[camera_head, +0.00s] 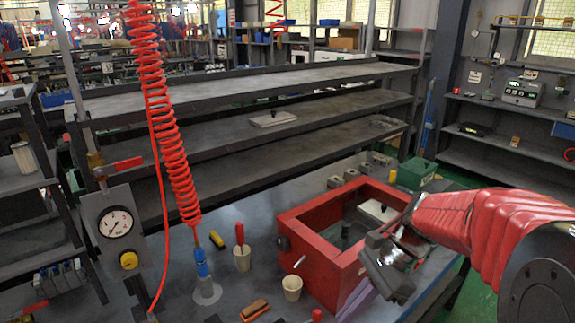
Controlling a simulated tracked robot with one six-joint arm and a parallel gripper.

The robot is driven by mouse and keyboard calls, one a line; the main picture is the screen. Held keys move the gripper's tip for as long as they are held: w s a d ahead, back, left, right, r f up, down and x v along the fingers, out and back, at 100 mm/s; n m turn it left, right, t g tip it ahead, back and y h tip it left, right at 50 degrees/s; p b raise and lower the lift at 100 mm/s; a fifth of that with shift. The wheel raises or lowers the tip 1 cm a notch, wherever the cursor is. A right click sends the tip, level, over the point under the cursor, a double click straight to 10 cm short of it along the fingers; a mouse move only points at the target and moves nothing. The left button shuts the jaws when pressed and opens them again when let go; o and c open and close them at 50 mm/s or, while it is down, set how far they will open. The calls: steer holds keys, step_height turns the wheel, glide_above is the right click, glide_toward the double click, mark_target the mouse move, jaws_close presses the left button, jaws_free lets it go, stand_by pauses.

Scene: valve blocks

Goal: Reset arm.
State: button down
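My arm reaches in from the right edge in a red sleeve. My gripper (388,262) hangs over the right side of the open red box (307,249) on the workbench. The gripper is dark grey and seen from an angle; I cannot make out whether its fingers are apart. A pale block (379,211) shows inside the box near its back right corner. The gripper hides part of the box's right wall and inside. Several small grey valve blocks (351,175) stand on the bench behind the box.
A red coiled hose (165,110) hangs at the left, ending at a blue fitting (202,269). A green box (416,173) is behind. A gauge panel (115,224) stands left. Shelves fill the back.

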steer(key=s+d+r+n+t+h, duration=0.1)
steer(key=s+r+n+t+h, duration=0.2)
steer(key=s+n, duration=0.2)
steer(key=s+d+r+n+t+h, duration=0.2)
steer(key=s+r+n+t+h, duration=0.1)
steer(key=n, duration=0.8)
steer(key=shift+s+r+t+h, duration=0.35)
steer(key=shift+s+t, duration=0.45)
steer(key=shift+s, duration=0.35)
